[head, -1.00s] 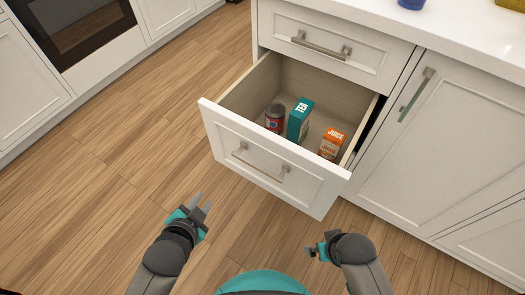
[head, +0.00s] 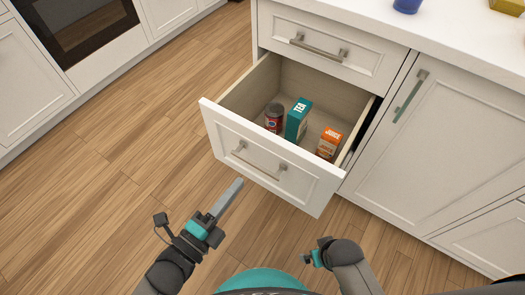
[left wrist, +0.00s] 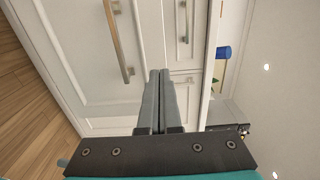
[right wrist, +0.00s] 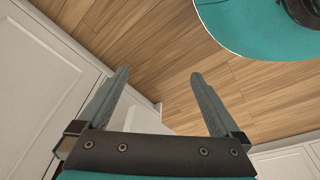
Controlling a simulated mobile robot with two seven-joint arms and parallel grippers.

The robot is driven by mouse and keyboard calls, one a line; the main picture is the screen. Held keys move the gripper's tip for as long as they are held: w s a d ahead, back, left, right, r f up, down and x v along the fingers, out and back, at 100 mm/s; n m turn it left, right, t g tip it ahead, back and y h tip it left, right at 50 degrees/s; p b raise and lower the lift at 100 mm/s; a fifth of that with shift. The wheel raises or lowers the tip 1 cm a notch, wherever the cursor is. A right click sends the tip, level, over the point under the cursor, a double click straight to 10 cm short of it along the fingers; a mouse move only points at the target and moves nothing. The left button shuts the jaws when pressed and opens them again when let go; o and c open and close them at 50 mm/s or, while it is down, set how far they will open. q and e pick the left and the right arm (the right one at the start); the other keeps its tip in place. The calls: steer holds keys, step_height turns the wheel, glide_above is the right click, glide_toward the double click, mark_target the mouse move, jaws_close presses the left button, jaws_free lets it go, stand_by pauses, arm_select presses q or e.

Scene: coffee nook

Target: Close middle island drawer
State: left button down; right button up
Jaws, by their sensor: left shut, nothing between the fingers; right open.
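The middle island drawer (head: 262,165) is pulled out, with a white panelled front and a metal bar handle (head: 259,165). Inside it stand a red can (head: 274,117), a teal tea box (head: 298,121) and an orange juice carton (head: 329,144). My left gripper (head: 239,183) is shut and empty, in front of and below the drawer front, apparently not touching it. In the left wrist view its fingers (left wrist: 159,72) are together, with white panels and bar handles beyond. My right gripper (head: 308,257) is low, right of centre; the right wrist view shows its fingers (right wrist: 159,75) apart and empty.
The top drawer (head: 330,45) above is shut. A cabinet door (head: 440,130) with a vertical handle is shut at right. A blue cup (head: 407,5) stands on the white counter. An oven (head: 80,25) is at the far left. The wooden floor (head: 110,170) on the left is clear.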

arm_select(q)
steer(key=b, duration=0.2)
glide_toward(270, 143)
steer(key=x, duration=0.5)
steer(key=shift+f, duration=0.1)
steer(key=shift+b+x, duration=0.4)
steer(key=shift+x, duration=0.5)
arm_select(e)
steer(key=w+r+t, duration=0.1)
steer(key=w+r, duration=0.2)
steer(key=r, duration=0.2)
steer(key=shift+a+r, duration=0.3)
steer(key=shift+a, duration=0.05)
arm_select(q)
steer(key=shift+d, duration=0.1)
